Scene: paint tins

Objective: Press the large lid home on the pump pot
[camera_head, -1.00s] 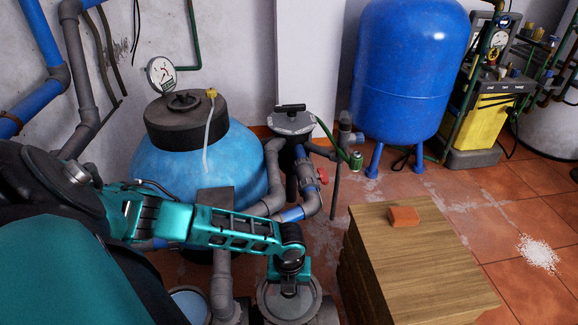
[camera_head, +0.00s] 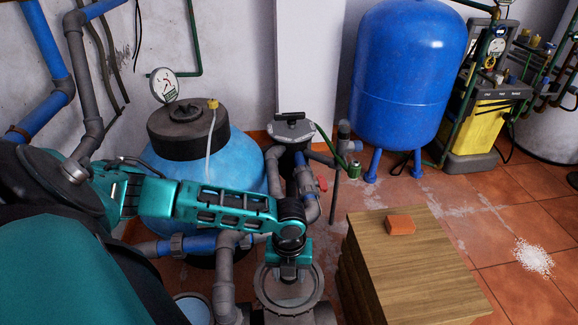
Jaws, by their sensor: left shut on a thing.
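My left gripper (camera_head: 289,277) reaches in from the left and points down at the bottom centre. It is shut on the middle of the large round grey lid (camera_head: 264,294), whose broad rim shows around the fingers. The pump pot (camera_head: 322,314) is directly under the lid, mostly hidden and cut off by the bottom edge. I cannot tell whether the lid is fully seated or has a small gap under it. My right gripper is not in view.
A wooden crate (camera_head: 415,262) with an orange block (camera_head: 400,225) on top stands close right of the pot. Grey and blue pipes (camera_head: 224,275) rise close on the left. A light-blue tank (camera_head: 235,152) and a smaller lidded filter (camera_head: 291,130) stand behind.

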